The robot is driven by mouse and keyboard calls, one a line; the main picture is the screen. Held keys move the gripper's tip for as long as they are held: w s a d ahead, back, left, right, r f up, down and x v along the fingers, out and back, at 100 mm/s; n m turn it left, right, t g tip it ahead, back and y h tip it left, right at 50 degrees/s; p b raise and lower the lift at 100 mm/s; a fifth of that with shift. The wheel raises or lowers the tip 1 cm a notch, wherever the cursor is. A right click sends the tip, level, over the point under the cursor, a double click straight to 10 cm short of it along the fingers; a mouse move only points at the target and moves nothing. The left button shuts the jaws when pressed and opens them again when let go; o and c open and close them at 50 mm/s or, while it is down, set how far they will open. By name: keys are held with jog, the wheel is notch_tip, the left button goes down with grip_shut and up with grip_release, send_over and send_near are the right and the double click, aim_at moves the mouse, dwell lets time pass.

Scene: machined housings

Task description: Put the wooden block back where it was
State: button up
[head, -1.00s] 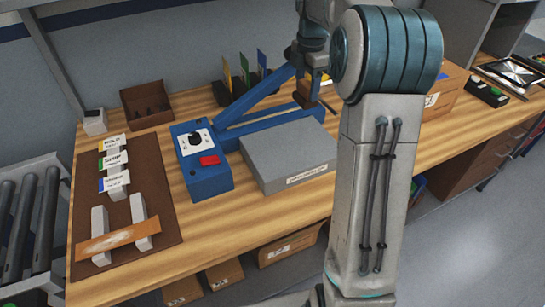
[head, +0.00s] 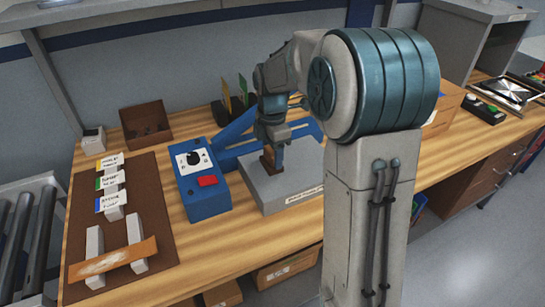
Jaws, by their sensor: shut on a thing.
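My gripper (head: 272,152) is shut on the small brown wooden block (head: 268,162) and points down over the grey surface plate (head: 288,190). The block is upright, near the plate's back left part. I cannot tell whether its bottom touches the plate.
A blue box with a dial and red button (head: 203,182) stands left of the plate, with a blue frame (head: 235,132) behind. A brown mat (head: 148,205) at left bears labelled cards and a brown strip (head: 115,258) across two white blocks. An open brown bin (head: 145,120) stands behind.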

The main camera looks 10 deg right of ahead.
jog(key=shift+f, duration=1.15)
jog(key=shift+f, duration=0.1)
jog(key=o, duration=1)
jog(key=shift+c, duration=0.2)
